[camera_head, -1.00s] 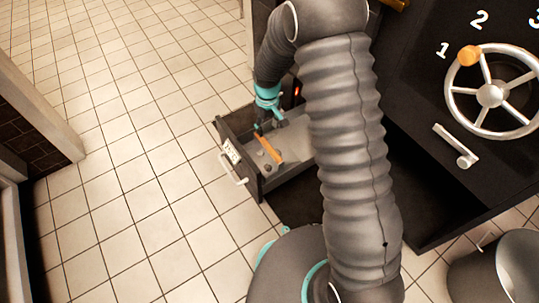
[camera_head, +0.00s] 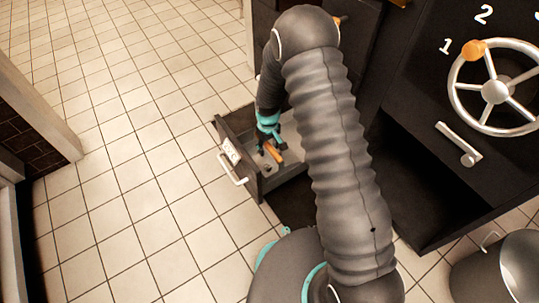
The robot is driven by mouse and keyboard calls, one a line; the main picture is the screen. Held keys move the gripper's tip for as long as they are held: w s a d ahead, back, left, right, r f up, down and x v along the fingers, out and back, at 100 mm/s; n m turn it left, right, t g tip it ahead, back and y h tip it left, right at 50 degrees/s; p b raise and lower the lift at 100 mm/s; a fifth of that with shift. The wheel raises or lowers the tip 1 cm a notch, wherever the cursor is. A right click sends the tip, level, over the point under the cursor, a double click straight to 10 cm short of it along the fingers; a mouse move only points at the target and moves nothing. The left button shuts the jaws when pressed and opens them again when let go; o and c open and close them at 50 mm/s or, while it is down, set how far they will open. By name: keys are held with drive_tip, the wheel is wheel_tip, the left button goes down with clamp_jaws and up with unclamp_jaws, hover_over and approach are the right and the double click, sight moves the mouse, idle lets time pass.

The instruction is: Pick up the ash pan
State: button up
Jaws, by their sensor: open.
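A dark open drawer-like pan with a pale handle (camera_head: 233,170) and a small white label juts out from the black unit; it looks like the ash pan. Inside it lies an orange-brown bar (camera_head: 276,156), perhaps a handle, among small grey lumps. I cannot tell whether the bar belongs to a separate pan. My gripper (camera_head: 267,148) points down into the drawer, open, with its fingers at the bar's upper end. Whether they touch the bar is too small to tell. My arm hides the drawer's right part.
The black unit carries a spoked wheel (camera_head: 495,91) with an orange knob, and a pale lever (camera_head: 457,144). A grey metal bucket (camera_head: 506,268) stands at the lower right. The tiled floor (camera_head: 150,110) left of the drawer is clear. A brick wall part (camera_head: 32,140) stands at the left.

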drive_tip(key=shift+f, duration=0.2)
clamp_jaws()
idle(0.3)
wheel_tip(320, 180, up, 28)
drive_tip(key=p, duration=0.3)
idle(0.5)
